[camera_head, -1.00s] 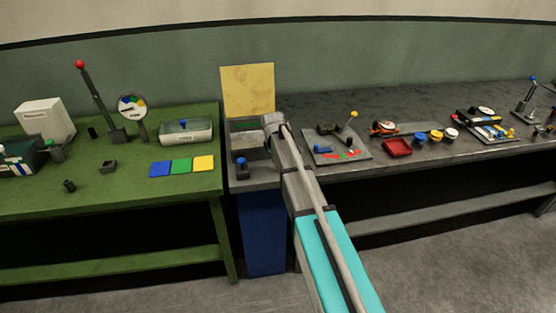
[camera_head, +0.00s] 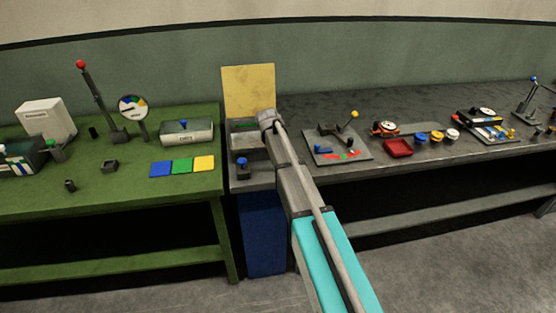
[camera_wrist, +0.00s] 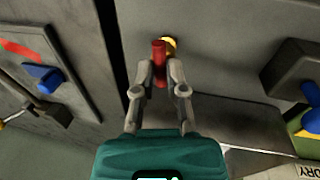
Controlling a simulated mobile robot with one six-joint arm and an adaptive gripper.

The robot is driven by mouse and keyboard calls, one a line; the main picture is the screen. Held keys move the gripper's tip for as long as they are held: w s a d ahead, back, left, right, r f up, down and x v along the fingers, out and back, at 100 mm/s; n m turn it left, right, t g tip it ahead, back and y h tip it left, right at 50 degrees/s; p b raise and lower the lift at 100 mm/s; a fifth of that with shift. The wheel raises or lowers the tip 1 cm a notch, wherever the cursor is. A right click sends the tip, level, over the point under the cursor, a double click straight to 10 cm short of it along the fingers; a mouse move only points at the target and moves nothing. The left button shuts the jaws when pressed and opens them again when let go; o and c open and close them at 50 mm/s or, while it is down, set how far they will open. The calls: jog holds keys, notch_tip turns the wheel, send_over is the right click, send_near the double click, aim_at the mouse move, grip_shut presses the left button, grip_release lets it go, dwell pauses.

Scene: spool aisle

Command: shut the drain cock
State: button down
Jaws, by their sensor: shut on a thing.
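In the wrist view the drain cock shows as a red handle (camera_wrist: 158,58) beside a round brass-yellow part (camera_wrist: 170,45) on a grey metal face. My gripper (camera_wrist: 160,72) is shut on the red handle, with one finger on each side of it. In the head view my arm's end is over the grey unit (camera_head: 240,181) in front of the yellow panel (camera_head: 248,92). The handle and the fingertips are hidden there behind my arm.
A blue knob on a dark block (camera_head: 242,170) stands left of my arm. To the right lies a plate with a yellow-tipped lever (camera_head: 337,150), then a red tray (camera_head: 398,147). A green bench (camera_head: 120,190) adjoins on the left.

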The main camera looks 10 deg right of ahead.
jog(key=shift+m, duration=0.5)
jog(key=c, duration=0.7)
grip_release()
jog(key=shift+n, duration=0.3)
